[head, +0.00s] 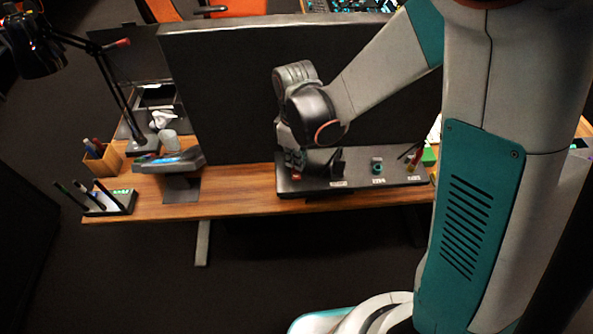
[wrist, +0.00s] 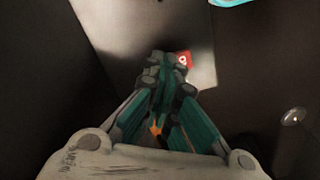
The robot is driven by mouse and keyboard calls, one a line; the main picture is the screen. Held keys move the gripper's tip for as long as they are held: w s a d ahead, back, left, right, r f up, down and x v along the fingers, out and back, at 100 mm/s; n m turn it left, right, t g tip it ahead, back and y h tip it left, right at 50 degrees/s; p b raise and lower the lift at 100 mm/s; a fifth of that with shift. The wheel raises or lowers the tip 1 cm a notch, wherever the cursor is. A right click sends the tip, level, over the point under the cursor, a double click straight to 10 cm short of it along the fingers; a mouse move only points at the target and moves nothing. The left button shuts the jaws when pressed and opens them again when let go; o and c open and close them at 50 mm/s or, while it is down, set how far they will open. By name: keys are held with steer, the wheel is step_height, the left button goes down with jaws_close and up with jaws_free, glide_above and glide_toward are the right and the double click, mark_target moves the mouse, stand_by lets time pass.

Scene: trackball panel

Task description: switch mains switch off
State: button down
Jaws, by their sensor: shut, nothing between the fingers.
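The dark control panel (head: 350,184) lies on the wooden desk, with several controls and small white labels I cannot read. My gripper (head: 295,160) points down at the panel's left end and hides part of it. In the wrist view my gripper (wrist: 165,70) is shut and empty. A red part with a white mark (wrist: 184,60) shows just beyond and right of the fingertips, partly covered by them. It may be the mains switch; its position and whether the fingers touch it cannot be told.
A black upright control (head: 337,163), a teal knob (head: 377,167) and a red-and-yellow control (head: 413,160) stand farther right on the panel. A large dark screen (head: 225,90) rises behind. A tilted device (head: 168,160) and a pen box (head: 102,160) are at left.

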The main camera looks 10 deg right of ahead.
steer(key=shift+f+b, duration=0.3)
steer(key=shift+f, duration=0.1)
steer(key=shift+r+p, duration=2.35)
steer(key=shift+r, duration=1.2)
